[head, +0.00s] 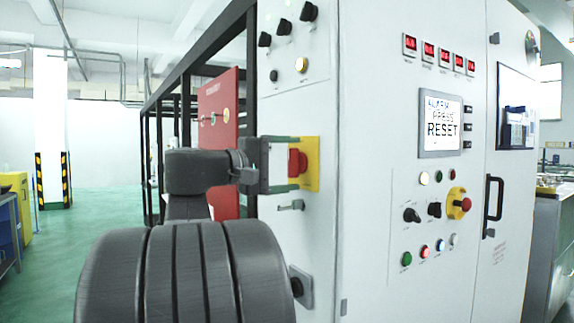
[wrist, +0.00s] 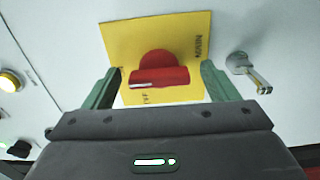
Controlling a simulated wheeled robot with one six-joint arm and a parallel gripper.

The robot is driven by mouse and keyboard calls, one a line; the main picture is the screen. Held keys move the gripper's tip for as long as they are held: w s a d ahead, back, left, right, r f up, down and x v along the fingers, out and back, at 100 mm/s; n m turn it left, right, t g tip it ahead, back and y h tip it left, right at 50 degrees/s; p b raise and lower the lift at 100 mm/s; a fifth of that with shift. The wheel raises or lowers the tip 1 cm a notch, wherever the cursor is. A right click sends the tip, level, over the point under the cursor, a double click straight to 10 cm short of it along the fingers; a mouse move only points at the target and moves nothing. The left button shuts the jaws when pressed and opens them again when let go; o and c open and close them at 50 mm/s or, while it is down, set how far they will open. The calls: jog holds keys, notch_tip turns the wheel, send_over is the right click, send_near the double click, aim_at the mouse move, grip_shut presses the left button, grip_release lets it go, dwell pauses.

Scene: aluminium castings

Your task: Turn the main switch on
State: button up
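The main switch is a red rotary knob (wrist: 160,78) on a yellow plate (wrist: 120,38) in the wrist view. Its grip bar lies crosswise between my fingers. In the head view the red knob (head: 301,162) and the yellow plate (head: 313,150) are on the cabinet's left face, partly hidden by my gripper (head: 290,163). In the wrist view my gripper (wrist: 160,76) is open, with one green finger on each side of the knob. Gaps show between fingers and knob. The small lettering on the plate is hard to read.
A metal latch handle (head: 291,205) sits just below the plate; it shows right of it in the wrist view (wrist: 250,70). Black knobs and a yellow-ringed button (head: 301,65) are above. A red panel (head: 222,95) stands left. The front screen (head: 440,122) reads RESET.

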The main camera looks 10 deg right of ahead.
jog(key=v, duration=1.3)
jog(key=shift+a, duration=0.4)
jog(key=shift+s+d, duration=0.1)
jog(key=x, duration=1.3)
jog(key=shift+d, duration=0.3)
